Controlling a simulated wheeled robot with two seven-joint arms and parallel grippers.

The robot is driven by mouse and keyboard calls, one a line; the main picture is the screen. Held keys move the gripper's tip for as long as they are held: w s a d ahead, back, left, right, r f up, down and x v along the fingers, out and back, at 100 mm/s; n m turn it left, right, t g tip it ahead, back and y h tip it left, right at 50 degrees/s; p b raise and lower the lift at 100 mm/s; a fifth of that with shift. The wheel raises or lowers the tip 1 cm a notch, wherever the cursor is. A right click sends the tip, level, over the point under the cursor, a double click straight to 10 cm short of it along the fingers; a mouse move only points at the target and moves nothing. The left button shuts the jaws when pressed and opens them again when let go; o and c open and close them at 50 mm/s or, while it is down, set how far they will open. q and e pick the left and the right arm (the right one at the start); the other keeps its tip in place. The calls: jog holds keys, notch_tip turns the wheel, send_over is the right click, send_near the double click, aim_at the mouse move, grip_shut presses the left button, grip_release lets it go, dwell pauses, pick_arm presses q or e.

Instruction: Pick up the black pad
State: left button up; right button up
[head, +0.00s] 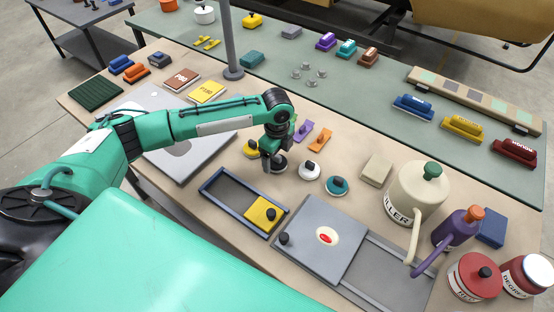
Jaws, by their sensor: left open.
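A round black pad (281,167) with a pale lower edge lies on the tan bench, left of a white round pad (309,171). My left gripper (272,160) points down right at the black pad, its jaws open. The fingers cover much of the pad, and its knob is hidden. I cannot tell whether the fingers touch it. My right gripper is not in view.
A teal round pad (337,186) and a yellow round pad (251,149) lie close by. In front is a dark tray (222,190) with a yellow knobbed block (264,214). A grey plate (318,238), a cream can (416,190) and a purple can (457,229) stand right.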

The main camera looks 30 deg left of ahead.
pick_arm(q)
jog(key=shift+f, duration=0.4)
jog(key=shift+c, duration=0.4)
jog(key=c, duration=1)
